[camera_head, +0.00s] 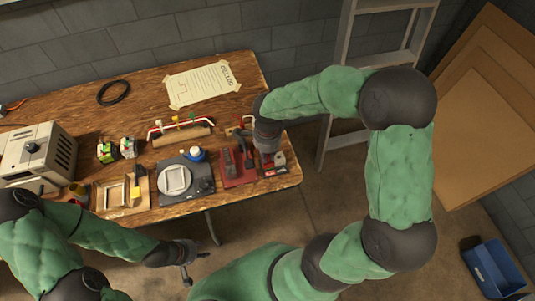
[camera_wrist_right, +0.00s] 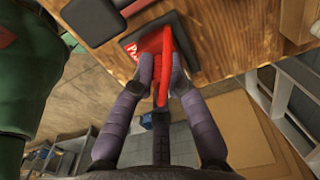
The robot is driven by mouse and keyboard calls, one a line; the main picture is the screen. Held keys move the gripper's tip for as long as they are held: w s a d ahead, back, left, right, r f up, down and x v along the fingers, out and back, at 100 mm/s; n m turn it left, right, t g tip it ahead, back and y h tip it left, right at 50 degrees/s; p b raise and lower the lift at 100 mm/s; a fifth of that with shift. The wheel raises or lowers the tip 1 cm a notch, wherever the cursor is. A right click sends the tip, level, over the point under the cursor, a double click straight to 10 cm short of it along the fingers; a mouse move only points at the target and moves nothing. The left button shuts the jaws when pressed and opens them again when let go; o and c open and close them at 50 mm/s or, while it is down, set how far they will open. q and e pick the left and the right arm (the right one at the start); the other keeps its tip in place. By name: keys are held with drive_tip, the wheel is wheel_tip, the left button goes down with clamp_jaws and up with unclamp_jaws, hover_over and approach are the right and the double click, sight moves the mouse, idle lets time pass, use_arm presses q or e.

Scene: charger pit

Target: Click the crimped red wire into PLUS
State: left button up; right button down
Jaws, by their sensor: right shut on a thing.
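Just beyond the fingertips is a red plate with white lettering (camera_wrist_right: 132,51), on a dark block at the table edge; only part of the lettering shows. I cannot tell whether the wire touches it. In the head view, my right gripper (camera_head: 268,150) is over the table's right end. My left gripper (camera_head: 187,264) is open and empty, off the table's front edge.
A dark tray with a white square piece (camera_head: 192,198), a wooden frame (camera_head: 100,203), and a grey device (camera_head: 40,150) stand further left. A paper sheet (camera_head: 175,103) lies behind. A blue bin (camera_head: 490,270) is on the floor.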

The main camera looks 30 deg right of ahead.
idle(0.3)
drive_tip(key=c, duration=1.2)
unclamp_jaws()
drive_tip(key=shift+r, duration=0.1)
drive_tip(key=shift+r+p, duration=2.3)
drive_tip(key=shift+r, duration=1.15)
